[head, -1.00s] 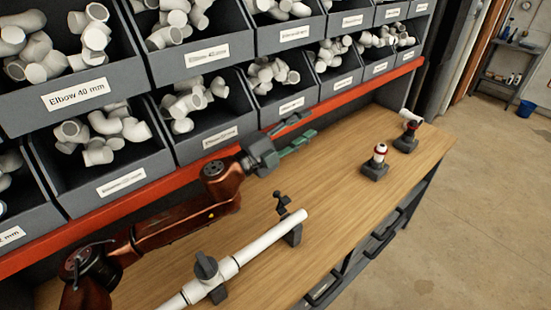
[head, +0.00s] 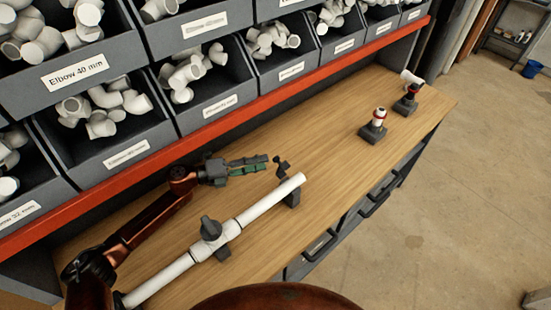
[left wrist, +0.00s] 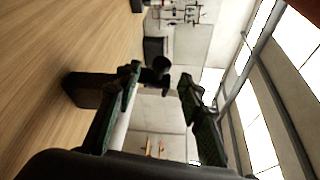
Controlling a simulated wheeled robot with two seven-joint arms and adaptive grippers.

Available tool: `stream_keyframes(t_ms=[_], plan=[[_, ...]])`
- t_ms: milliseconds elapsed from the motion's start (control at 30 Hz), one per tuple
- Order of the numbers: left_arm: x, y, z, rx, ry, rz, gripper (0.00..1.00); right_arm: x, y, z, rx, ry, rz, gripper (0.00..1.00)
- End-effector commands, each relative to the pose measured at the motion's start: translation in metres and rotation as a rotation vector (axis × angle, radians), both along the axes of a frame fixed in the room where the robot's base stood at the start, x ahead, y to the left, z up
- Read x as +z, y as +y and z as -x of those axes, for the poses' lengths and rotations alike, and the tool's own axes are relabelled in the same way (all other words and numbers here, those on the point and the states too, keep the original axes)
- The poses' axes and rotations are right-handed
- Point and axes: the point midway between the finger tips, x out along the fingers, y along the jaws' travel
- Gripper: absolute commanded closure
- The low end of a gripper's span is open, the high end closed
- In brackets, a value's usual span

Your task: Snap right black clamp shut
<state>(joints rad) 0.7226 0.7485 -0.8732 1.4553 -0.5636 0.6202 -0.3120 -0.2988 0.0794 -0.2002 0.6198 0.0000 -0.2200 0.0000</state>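The right black clamp (head: 282,167) stands at the right end of the white pipe (head: 262,205), its dark upper arm raised above its block (head: 292,197). In the left wrist view the clamp's dark arm (left wrist: 156,72) shows past the fingertips, with its block (left wrist: 88,90) to the left. My left gripper (head: 267,164) has green fingers and points at the raised arm from the left in the head view. The fingers (left wrist: 160,76) are apart in the left wrist view. Whether they touch the clamp I cannot tell. My right gripper is not in view.
Two small stands, one with a red-ringed white fitting (head: 379,117), are at the bench's far right. Grey bins of fittings (head: 205,85) line the back above a red rail (head: 265,102).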

Motion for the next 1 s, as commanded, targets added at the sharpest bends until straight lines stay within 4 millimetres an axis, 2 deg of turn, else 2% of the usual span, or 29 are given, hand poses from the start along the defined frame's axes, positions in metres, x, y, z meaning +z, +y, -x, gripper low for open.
stream_keyframes(t_ms=[100,333,733,1000], plan=[[0.0,-0.026,-0.005,-0.008,-0.001,0.003,0.64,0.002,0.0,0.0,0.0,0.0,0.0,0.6],[-0.003,-0.055,-0.012,-0.009,-0.001,0.003,0.64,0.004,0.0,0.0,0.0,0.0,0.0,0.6],[-0.004,-0.06,-0.015,-0.004,0.0,0.002,0.64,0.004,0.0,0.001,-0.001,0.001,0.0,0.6],[-0.004,-0.06,-0.015,-0.003,0.001,0.003,0.82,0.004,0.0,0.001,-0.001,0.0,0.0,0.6]])
